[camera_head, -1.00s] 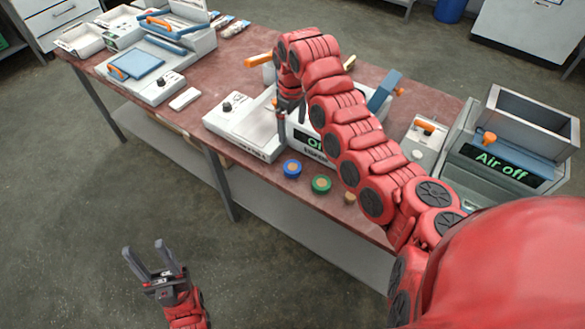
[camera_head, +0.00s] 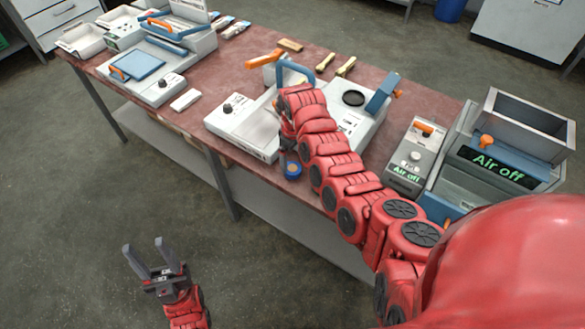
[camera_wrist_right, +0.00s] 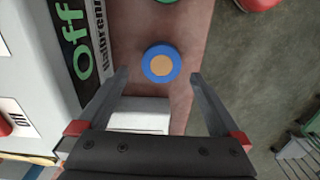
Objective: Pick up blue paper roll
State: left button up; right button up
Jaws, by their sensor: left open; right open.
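The blue paper roll (camera_head: 292,169) has a tan centre and lies flat near the front edge of the red-brown table (camera_head: 330,62). In the right wrist view the blue paper roll (camera_wrist_right: 161,64) shows whole, ahead of the fingertips and roughly between their lines. My right gripper (camera_wrist_right: 158,82) is open and empty; it points down at the roll from above and does not visibly touch it. My left gripper (camera_head: 150,250) is open and empty, away from the table over the floor.
A white press machine (camera_head: 240,125) stands close behind the roll. A green roll (camera_wrist_right: 167,2) is partly in view beyond the blue one in the wrist view. A grey box marked "Air off" (camera_head: 405,160) and a hopper machine (camera_head: 520,125) stand at right.

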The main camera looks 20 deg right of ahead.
aim_at(293, 167)
jog(key=shift+s+a+f+p, duration=0.1)
jog(key=shift+f+p, duration=0.35)
jog(key=shift+f, duration=1.65)
jog(key=shift+c, duration=0.3)
jog(key=c, duration=1.2)
jog(key=shift+r, duration=0.15)
jog(key=shift+c, duration=0.2)
